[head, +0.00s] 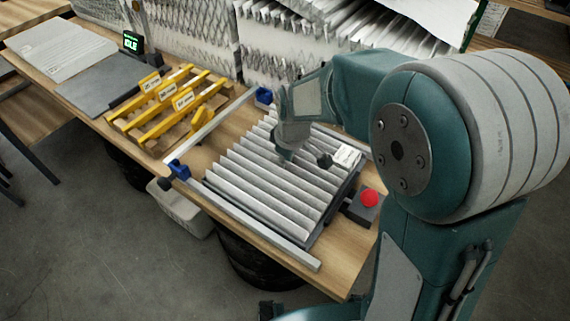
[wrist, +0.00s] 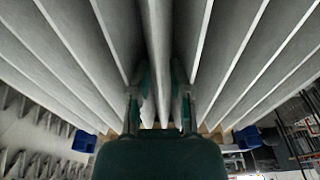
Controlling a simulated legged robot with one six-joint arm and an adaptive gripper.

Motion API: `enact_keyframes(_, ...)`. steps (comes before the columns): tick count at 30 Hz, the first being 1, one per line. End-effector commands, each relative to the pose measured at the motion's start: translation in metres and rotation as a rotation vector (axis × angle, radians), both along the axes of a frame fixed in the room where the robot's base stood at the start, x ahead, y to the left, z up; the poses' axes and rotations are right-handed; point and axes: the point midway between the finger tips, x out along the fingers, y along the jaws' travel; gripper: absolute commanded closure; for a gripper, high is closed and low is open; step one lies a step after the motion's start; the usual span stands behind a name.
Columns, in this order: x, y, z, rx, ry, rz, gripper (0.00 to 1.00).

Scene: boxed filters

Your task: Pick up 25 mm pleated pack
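The pleated pack (head: 262,195) is a light grey block of upright parallel folds. It lies on the wooden table between metal rails, with a small white label (head: 347,157) at its right edge; I cannot read the label. My gripper (head: 287,157) points down onto the upper middle of the pack. In the wrist view my gripper (wrist: 160,80) has one finger on each side of a central pleat (wrist: 159,40). The fingers stand apart with dark gaps beside the pleat, so it looks open around it. Contact at the fingertips cannot be told.
A metal rail (head: 258,232) with blue clamps (head: 179,169) borders the pack. A red button (head: 369,197) is at its right. Yellow labelled racks (head: 165,110), a dark grey plate (head: 95,85) and a small green display (head: 131,42) stand left. White filter panels (head: 285,60) are behind.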

Motion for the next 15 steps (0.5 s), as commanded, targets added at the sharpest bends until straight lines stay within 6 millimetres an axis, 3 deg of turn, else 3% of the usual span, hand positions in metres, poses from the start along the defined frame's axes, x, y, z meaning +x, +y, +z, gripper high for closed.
enact_keyframes(1,0.0000,0.0001,0.0002,0.000,0.000,0.000,0.74)
enact_keyframes(3,0.0000,0.0000,0.0003,0.000,0.000,0.000,1.00)
enact_keyframes(15,0.0004,0.0000,0.0039,0.001,-0.002,0.000,1.00)
